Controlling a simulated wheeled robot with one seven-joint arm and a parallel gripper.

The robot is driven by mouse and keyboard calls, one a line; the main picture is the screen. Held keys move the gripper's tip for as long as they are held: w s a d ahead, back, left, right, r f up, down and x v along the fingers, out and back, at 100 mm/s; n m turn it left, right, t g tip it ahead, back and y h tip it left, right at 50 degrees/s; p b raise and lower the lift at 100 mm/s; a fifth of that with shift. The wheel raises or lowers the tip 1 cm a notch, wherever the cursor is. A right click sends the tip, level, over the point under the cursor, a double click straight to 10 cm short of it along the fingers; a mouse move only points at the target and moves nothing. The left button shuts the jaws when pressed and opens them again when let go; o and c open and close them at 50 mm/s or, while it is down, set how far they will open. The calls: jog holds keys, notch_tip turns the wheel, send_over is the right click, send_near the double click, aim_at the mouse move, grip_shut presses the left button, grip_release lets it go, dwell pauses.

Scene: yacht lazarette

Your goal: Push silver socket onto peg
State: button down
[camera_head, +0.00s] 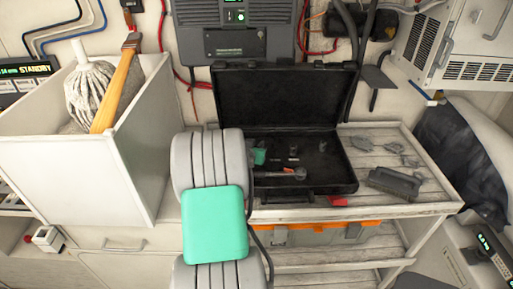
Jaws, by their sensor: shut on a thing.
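An open black case (338,182) lies on the bench with its lid leaning back. Small dark pegs (322,146) stand up from its floor. My gripper (290,172) reaches into the case from the left, low over the left half, partly hidden behind my grey and teal arm. It is shut on a small silver piece, which looks like the silver socket (300,173), at its tips. The socket is too small here to tell its tilt or whether it touches a peg. It appears in front of the back pegs in the picture.
Loose tools (393,147) and a dark brush-like block (394,183) lie right of the case on the slatted bench (425,200). A white bin (70,178) with a mop (92,92) stands at the left. An orange and grey box (318,234) sits on the shelf below.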

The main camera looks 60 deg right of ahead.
jog(key=shift+s+a+f, duration=0.15)
jog(key=shift+a+f, duration=0.1)
jog(key=shift+f, duration=0.6)
jog(key=c, duration=1.6)
grip_release()
jog(key=shift+f, duration=0.1)
jog(key=o, duration=0.4)
jog(key=shift+d+r, duration=0.1)
jog(key=shift+r, duration=0.2)
jog(key=shift+o, duration=0.2)
jog(key=shift+d, duration=0.1)
jog(key=shift+r, duration=0.15)
notch_tip(320, 180, up, 2)
jog(key=shift+r, duration=0.15)
jog(key=s+a+r+b, duration=0.3)
jog(key=s+a+r, duration=0.3)
jog(key=a+r, duration=0.4)
jog(key=a, duration=0.2)
jog(key=shift+a+r, duration=0.2)
jog(key=shift+a, duration=0.1)
